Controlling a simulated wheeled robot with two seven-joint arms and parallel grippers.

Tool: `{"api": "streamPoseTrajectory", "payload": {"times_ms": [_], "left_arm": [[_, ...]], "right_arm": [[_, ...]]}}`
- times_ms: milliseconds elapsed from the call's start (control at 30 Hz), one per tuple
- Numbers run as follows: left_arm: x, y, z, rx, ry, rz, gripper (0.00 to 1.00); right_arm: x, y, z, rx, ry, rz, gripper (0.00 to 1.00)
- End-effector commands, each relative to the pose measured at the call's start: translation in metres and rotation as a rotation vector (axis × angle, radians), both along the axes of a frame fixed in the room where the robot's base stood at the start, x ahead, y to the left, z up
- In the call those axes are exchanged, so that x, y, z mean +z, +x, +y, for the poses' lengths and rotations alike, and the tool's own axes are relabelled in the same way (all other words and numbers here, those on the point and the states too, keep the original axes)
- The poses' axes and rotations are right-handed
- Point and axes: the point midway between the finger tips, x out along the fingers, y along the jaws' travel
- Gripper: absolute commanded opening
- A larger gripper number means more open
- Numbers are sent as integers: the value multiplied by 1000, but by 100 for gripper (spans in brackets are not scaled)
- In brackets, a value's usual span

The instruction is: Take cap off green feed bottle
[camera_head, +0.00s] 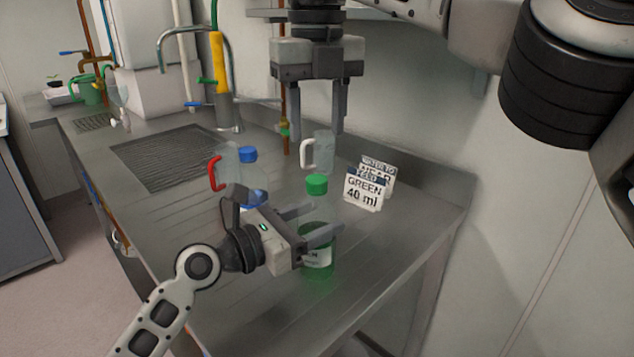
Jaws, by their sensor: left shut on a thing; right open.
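The green feed bottle (318,260) stands on the steel bench, with a white label on its green lower part. Its green cap (317,184) shows at the top, above the fingers. My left gripper (325,219) comes in from the left and is shut on the bottle's body, one finger on either side. The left fingers hide part of the bottle. My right gripper (318,140) hangs above with its fingers pointing down. It is open and empty, and its fingertips are above the cap, apart from it.
A clear jug with a white handle (308,155) stands behind the bottle. A blue-capped bottle (248,155) and a red-handled jug (216,173) stand to the left. Printed cards (363,190), one reading GREEN 40 ml, stand right. A tap (230,100) and drain grid (165,158) lie further back.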

Motion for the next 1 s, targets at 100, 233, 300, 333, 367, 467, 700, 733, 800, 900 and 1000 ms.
{"api": "streamPoseTrajectory", "payload": {"times_ms": [100, 233, 300, 333, 367, 467, 700, 733, 800, 900, 1000], "left_arm": [[0, 0, 0, 0, 1, 1, 0], [-1, 0, 0, 0, 1, 0, 0], [-1, 0, 0, 0, 1, 1, 0], [-1, 0, 0, 0, 1, 1, 0], [-1, 0, 0, 0, 1, 0, 0], [-1, 0, 0, 0, 2, 0, 0], [-1, 0, 0, 0, 2, 0, 0], [-1, 0, 0, 0, 2, 0, 0], [-1, 0, 0, 0, 2, 0, 0], [-1, 0, 0, 0, 2, 0, 0], [-1, 0, 0, 0, 2, 0, 0]], "right_arm": [[0, 0, 0, -79, 0, 0, 46], [0, 0, 0, -299, 0, 0, 46], [0, 0, 0, -463, 0, 0, 46], [0, 0, 0, -538, 0, 0, 46], [0, 0, 0, -615, 0, 0, 46], [0, 0, 0, -871, 0, 1, 46], [0, 0, 0, -1463, 0, 0, 46], [0, 0, 0, -1527, 0, 0, 46], [0, 0, 0, -1659, 0, 0, 46], [0, 0, 0, -1806, 1, 1, 46], [0, 0, 0, -1901, 1, 1, 46]]}}
